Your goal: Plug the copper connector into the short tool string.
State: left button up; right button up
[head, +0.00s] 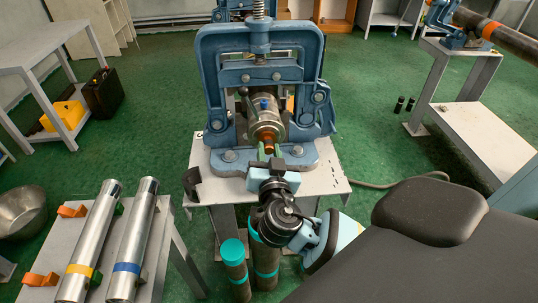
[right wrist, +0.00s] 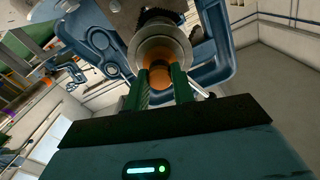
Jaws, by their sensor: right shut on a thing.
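The short tool string (head: 263,112) is a grey metal cylinder clamped in the blue pipe vise (head: 207,75), its near end facing me. The orange-brown copper connector (head: 268,139) is at that near end, in line with it. My right gripper (head: 268,153) is shut on the connector, its green fingers on either side. In the right wrist view, the connector (right wrist: 160,77) sits between the fingers of the gripper (right wrist: 159,85), directly in front of the string's round metal end (right wrist: 144,47). How deep the connector sits in the string is hidden. My left gripper is not in view.
The vise stands on a light metal table (head: 325,180). Two teal-capped cylinders (head: 236,275) stand below its front edge. At left, a bench (head: 158,262) holds two silver tubes (head: 90,240) with yellow and blue bands. A dark curved piece (head: 192,184) lies on the vise table's left corner.

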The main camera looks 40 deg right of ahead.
jog(key=shift+w+d, duration=0.1)
jog(key=o, duration=1)
jog(key=shift+w, duration=0.1)
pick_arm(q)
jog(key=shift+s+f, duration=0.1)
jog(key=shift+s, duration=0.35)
pick_arm(e)
jog(key=shift+o, duration=0.2)
pick_arm(q)
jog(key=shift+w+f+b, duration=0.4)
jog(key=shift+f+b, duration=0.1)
jog(key=shift+b, duration=0.25)
pick_arm(e)
jog(key=v, duration=0.8)
jog(key=shift+d, duration=0.1)
